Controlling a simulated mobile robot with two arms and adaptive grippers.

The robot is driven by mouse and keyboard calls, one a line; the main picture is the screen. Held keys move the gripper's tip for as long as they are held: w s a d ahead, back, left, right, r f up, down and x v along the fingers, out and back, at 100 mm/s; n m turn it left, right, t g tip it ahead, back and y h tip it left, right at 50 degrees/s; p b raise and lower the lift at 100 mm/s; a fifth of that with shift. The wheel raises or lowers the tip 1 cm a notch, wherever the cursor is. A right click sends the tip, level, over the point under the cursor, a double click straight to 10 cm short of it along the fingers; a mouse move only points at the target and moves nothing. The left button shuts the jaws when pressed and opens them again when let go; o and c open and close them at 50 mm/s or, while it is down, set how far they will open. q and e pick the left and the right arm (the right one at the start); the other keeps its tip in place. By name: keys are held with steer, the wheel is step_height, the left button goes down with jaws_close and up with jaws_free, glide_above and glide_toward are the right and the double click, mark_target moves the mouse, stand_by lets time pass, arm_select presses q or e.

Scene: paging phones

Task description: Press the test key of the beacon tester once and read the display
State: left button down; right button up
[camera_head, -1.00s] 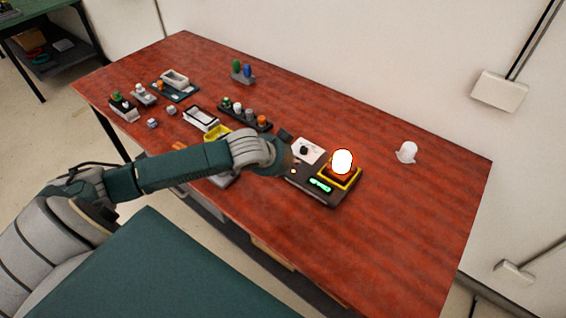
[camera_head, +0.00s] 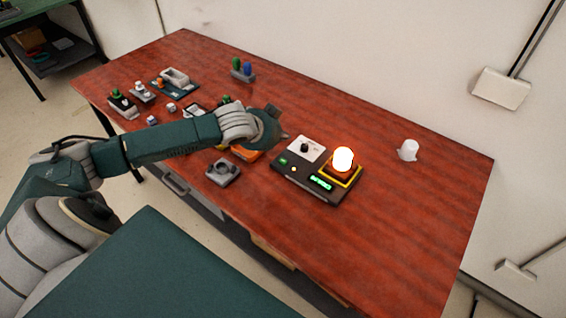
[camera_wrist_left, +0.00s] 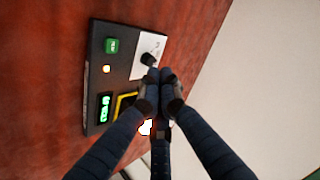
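The beacon tester (camera_head: 300,190) is a dark box on the red-brown table. Its green test key (camera_head: 282,161) shows at the box's left end and in the wrist view (camera_wrist_left: 112,46). The display (camera_head: 320,183) is lit green with characters too small to read surely; it also shows in the wrist view (camera_wrist_left: 105,107). A beacon (camera_head: 343,159) glows white-orange in the yellow-edged socket. My left gripper (camera_head: 284,133) is raised behind and left of the tester, apart from the key. In the wrist view its fingers (camera_wrist_left: 160,75) are together with nothing visible between them. My right gripper is out of view.
A white panel with a black knob (camera_head: 305,148) is on the tester. A white domed piece (camera_head: 408,150) stands to the right. A grey block (camera_head: 223,172) and an orange piece (camera_head: 246,153) lie left. Several small parts fill the far left. The table's right end is clear.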

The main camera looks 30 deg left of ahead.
arm_select(q)
steer(key=b, duration=0.6)
glide_above(283, 163)
step_height(283, 163, down, 6)
steer(key=shift+a+r, duration=0.1)
step_height(283, 163, down, 2)
steer(key=shift+b, duration=0.3)
stand_by(0.7)
steer(key=shift+f, duration=0.45)
